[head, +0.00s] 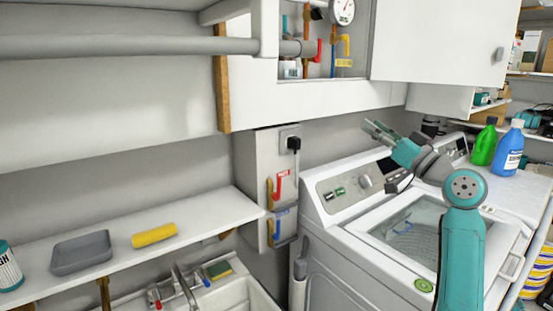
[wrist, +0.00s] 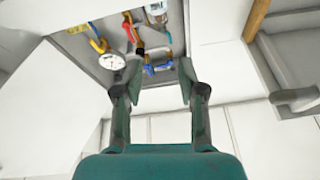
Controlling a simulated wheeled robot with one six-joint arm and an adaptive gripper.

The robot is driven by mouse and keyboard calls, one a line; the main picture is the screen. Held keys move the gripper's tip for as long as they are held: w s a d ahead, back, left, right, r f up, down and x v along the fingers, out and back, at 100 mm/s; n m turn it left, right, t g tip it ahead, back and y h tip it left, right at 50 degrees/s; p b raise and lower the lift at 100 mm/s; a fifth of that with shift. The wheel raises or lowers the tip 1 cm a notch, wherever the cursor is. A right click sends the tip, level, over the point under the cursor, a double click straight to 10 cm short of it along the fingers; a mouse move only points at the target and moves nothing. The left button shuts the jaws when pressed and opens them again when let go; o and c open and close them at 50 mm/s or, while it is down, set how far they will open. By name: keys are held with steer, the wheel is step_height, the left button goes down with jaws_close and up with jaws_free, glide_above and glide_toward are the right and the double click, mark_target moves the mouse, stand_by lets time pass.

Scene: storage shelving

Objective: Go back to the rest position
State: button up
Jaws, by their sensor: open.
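My gripper (head: 372,130) is at the end of my teal arm, raised above the back of the washing machine (head: 347,257) in the head view. In the wrist view my gripper (wrist: 156,82) has its two dark fingers spread apart with nothing between them. It is open and empty. The fingers point up toward the pipe recess in the wall cabinet (wrist: 150,50), and no contact shows.
A shelf (head: 207,213) at left holds a grey tray (head: 81,252) and a yellow roll (head: 154,235). A sink (head: 236,294) is below. Green (head: 484,145) and blue (head: 509,150) bottles stand at right. The white wall cabinet (head: 440,38) overhangs the machines.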

steer(key=s+f+m+h, duration=0.2)
steer(key=s+f+h, duration=0.1)
steer(key=f, duration=0.9)
steer(key=s+a+f+m+h, duration=0.1)
steer(key=s+f+m+h, duration=0.25)
steer(key=f, duration=0.85)
steer(key=s+f+m+h, duration=0.2)
steer(key=s+f, duration=0.1)
steer(key=f, duration=0.9)
steer(key=s+a+f+h, duration=0.1)
steer(key=s+f+h, duration=0.1)
steer(key=s+f, duration=0.85)
steer(key=s+a+f+g+h, duration=0.1)
steer(key=s+f, duration=0.3)
steer(key=s, duration=0.6)
steer(key=s+f+g+h, duration=0.1)
steer(key=s+f, duration=0.2)
steer(key=s, duration=0.8)
steer(key=s+a+r+n, duration=0.1)
steer(key=s+r, duration=0.2)
steer(key=s, duration=0.8)
steer(key=s+a+r+n+g, duration=0.1)
steer(key=s+r, duration=0.2)
steer(key=s, duration=0.8)
